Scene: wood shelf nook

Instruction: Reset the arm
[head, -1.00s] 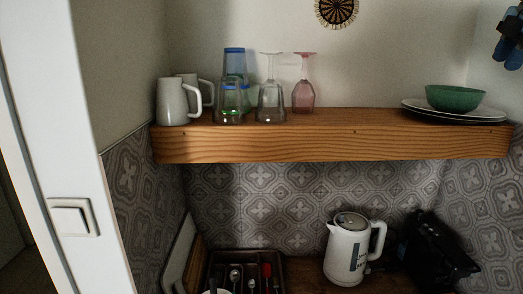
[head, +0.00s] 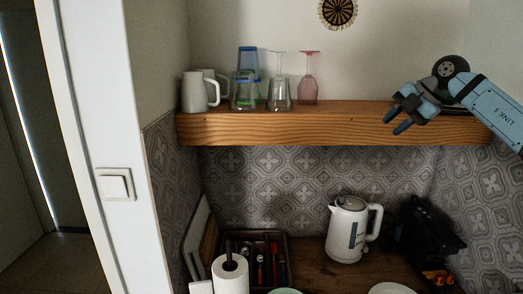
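My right gripper (head: 391,125) is in front of the right part of the wooden shelf, its arm coming in from the right edge. Its two blue fingers point down and left, apart from each other, with nothing seen between them. The arm and wrist cover the right end of the shelf, where the bowl and plates are mostly hidden. My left gripper is not in view.
The wooden shelf (head: 300,126) holds white mugs (head: 194,92), upturned glasses (head: 280,92) and a pink wine glass (head: 308,85). Below are a white kettle (head: 346,230), a cutlery tray (head: 287,240), a paper roll (head: 230,274) and a black appliance (head: 428,235). The shelf's middle is clear.

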